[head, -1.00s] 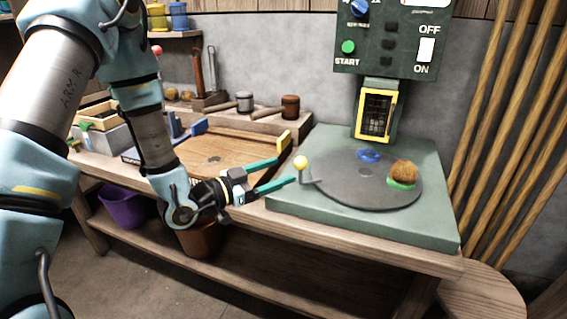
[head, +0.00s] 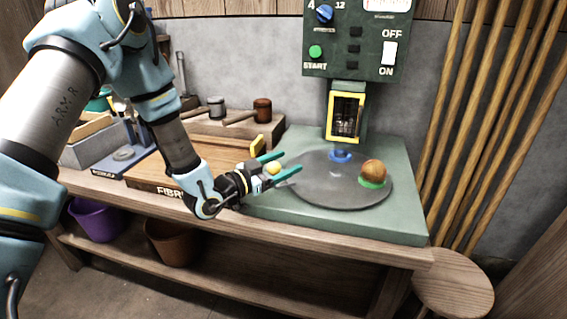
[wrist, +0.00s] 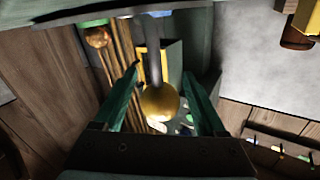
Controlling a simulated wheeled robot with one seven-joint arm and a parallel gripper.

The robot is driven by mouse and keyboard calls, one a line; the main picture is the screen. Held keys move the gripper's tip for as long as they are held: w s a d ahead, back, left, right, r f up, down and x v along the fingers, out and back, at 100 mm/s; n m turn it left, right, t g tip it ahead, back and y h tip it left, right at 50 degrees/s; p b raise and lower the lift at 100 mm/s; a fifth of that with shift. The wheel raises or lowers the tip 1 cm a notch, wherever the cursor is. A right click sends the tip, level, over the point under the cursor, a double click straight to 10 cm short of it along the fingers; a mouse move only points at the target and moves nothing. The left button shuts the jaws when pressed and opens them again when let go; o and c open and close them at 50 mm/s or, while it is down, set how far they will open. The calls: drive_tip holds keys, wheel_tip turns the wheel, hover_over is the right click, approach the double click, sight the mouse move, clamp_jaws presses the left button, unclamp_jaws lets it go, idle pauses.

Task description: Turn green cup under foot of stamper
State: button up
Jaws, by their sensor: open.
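The green cup (head: 372,184) sits at the right side of the grey turntable (head: 315,192) and holds a brown fibrous ball (head: 373,171). A blue cup (head: 340,157) is at the back of the disc, below the stamper's yellow-framed housing (head: 345,93); the foot itself is hard to make out. A yellow ball knob (head: 272,168) stands at the disc's left edge. My gripper (head: 290,164) is open with its teal fingers on either side of the knob. The wrist view shows the knob (wrist: 158,102) between the fingers, with gaps at both sides.
The green machine base (head: 400,222) fills the bench's right end. A control panel (head: 355,45) with START and ON/OFF switches hangs above. A wooden board (head: 150,178) and mallets (head: 262,110) lie left. A round stool (head: 452,284) stands at the right. Poles lean against the wall.

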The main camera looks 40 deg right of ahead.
clamp_jaws()
idle(0.5)
idle(0.8)
